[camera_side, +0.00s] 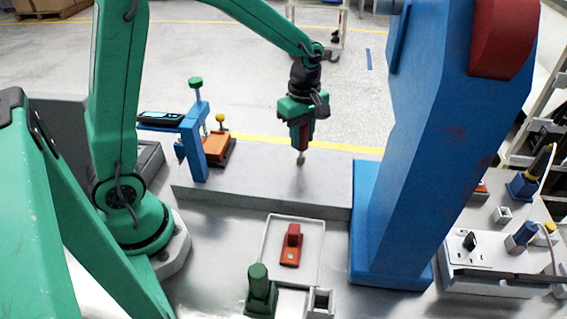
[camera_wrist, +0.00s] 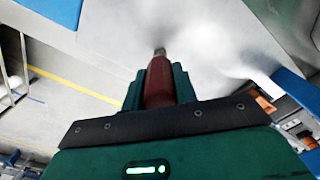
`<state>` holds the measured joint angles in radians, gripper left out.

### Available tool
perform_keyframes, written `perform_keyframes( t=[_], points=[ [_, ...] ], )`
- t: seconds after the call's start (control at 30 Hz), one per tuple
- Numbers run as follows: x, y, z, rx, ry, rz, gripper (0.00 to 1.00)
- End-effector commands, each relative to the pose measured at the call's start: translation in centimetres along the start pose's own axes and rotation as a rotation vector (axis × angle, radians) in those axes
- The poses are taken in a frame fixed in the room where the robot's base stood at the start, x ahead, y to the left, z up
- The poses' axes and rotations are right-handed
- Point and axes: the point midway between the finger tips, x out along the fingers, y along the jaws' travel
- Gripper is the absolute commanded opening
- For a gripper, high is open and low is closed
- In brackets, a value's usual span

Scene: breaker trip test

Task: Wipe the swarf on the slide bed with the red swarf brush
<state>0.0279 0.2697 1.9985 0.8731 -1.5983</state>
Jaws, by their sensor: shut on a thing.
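My gripper (camera_side: 302,122) is shut on the red swarf brush (camera_side: 303,138), which points down above the grey slide bed (camera_side: 240,190). In the wrist view the brush's red body (camera_wrist: 158,85) lies between the green jaws of my gripper (camera_wrist: 157,92), with its pale tip (camera_wrist: 160,51) beyond them. The brush tip is at or just over the bed's top, right of its middle; I cannot tell whether it touches. The swarf is too small or hidden to make out clearly.
A blue clamp frame (camera_side: 195,145) with a green knob and an orange device (camera_side: 216,150) stand at the bed's left end. A big blue column (camera_side: 425,140) rises close on the right. A tray (camera_side: 268,250) with a red block (camera_side: 291,246) lies in front, beside a green post (camera_side: 260,290).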

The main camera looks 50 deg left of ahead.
Motion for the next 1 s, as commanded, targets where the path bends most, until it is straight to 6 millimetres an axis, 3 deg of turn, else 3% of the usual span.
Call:
perform_keyframes(
  t=[0.3,0.43,1.0],
  points=[
    [0.0,2.1,2.1,0.001,0.0,-0.001,0.06],
    [-2.1,2.1,2.1,-0.001,-0.001,0.007,0.06],
    [-7.0,2.0,2.0,0.0,0.0,0.002,0.06]
  ],
)
